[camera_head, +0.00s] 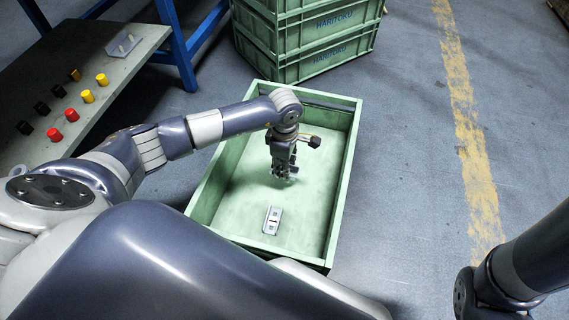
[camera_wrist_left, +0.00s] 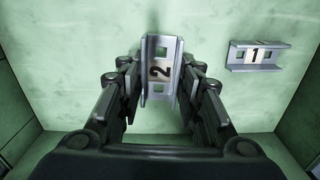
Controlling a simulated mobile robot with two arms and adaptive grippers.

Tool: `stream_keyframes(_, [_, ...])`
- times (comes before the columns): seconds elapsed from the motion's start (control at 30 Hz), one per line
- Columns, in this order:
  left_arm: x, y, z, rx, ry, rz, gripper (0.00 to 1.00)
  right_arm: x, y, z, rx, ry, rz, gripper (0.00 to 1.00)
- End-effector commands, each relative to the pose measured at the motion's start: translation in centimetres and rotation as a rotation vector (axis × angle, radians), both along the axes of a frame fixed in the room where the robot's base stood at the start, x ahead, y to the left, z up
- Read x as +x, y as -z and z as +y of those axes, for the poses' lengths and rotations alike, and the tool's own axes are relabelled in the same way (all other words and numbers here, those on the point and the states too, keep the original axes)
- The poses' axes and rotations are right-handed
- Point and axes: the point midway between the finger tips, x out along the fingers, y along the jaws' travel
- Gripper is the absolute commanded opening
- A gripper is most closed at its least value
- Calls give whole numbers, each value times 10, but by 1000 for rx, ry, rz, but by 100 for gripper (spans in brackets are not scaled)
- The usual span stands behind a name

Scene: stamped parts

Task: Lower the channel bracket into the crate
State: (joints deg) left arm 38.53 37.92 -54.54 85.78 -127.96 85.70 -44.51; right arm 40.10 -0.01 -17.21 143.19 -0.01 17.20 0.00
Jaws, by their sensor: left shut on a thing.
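My left gripper (camera_head: 284,172) is inside the outline of the green crate (camera_head: 312,215), reaching down toward its floor. In the left wrist view its fingers (camera_wrist_left: 160,100) are shut on a metal channel bracket (camera_wrist_left: 161,48) with a "2" label. The bracket stands out beyond the fingertips; whether it touches the crate floor I cannot tell. In the head view it is mostly hidden by the gripper. A second channel bracket (camera_head: 272,220), labelled "1", lies flat on the crate floor near the front; it also shows at the right of the left wrist view (camera_wrist_left: 257,55). My right gripper is out of view.
Crate walls surround the left gripper. Stacked green crates (camera_head: 305,45) stand just behind. A grey table (camera_head: 75,65) with a blue frame, holding red, yellow and black pieces, is at left. The floor at right is clear, with a yellow stripe (camera_head: 468,140).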

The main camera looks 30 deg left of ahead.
Motion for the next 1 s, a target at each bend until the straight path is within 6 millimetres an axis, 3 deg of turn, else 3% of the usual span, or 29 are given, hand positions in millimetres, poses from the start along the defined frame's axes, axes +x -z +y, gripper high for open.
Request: stream_keyframes(1.0, [0,7,0,-1,0,-1,4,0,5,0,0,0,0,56])
